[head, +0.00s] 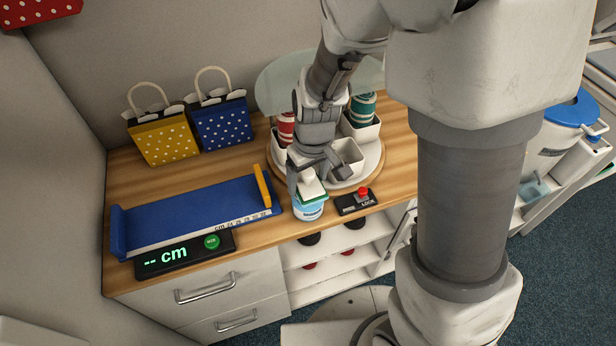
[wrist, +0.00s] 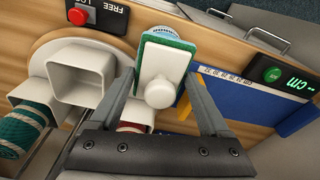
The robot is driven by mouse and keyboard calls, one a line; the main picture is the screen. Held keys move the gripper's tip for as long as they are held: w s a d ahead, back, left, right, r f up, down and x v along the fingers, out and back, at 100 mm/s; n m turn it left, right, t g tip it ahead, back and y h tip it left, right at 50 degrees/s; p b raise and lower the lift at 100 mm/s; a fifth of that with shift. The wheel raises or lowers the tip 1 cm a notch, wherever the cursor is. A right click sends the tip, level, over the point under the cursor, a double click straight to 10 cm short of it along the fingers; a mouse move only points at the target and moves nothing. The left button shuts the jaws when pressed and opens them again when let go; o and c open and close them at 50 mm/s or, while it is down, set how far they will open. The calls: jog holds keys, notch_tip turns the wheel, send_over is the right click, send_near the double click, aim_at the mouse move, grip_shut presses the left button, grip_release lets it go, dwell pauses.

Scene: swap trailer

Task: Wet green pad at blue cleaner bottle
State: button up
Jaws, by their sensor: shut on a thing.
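The green pad (head: 314,198) is a flat green layer under a white block with a round white knob; its green rim also shows in the wrist view (wrist: 190,47). My gripper (head: 314,176) is shut on the pad's white holder, with a finger on each side of it in the wrist view (wrist: 162,78). The blue cleaner bottle (head: 308,212), blue and white with a label, stands at the counter's front edge directly under the pad. Its top is hidden by the pad, and I cannot tell whether they touch. A bit of it shows beyond the pad in the wrist view (wrist: 172,29).
A round turntable (head: 370,176) with white square cups and red and teal containers is right behind my gripper. A black lock box (head: 356,201) with a red button is right of the bottle. A blue measuring tray (head: 190,216) lies left. Yellow (head: 162,138) and blue (head: 222,124) bags stand behind.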

aim_at(308, 172)
jog(key=shift+f, duration=0.1)
dwell(0.4)
notch_tip(308, 172, up, 7)
jog(key=p, duration=0.5)
jog(key=shift+p, duration=0.4)
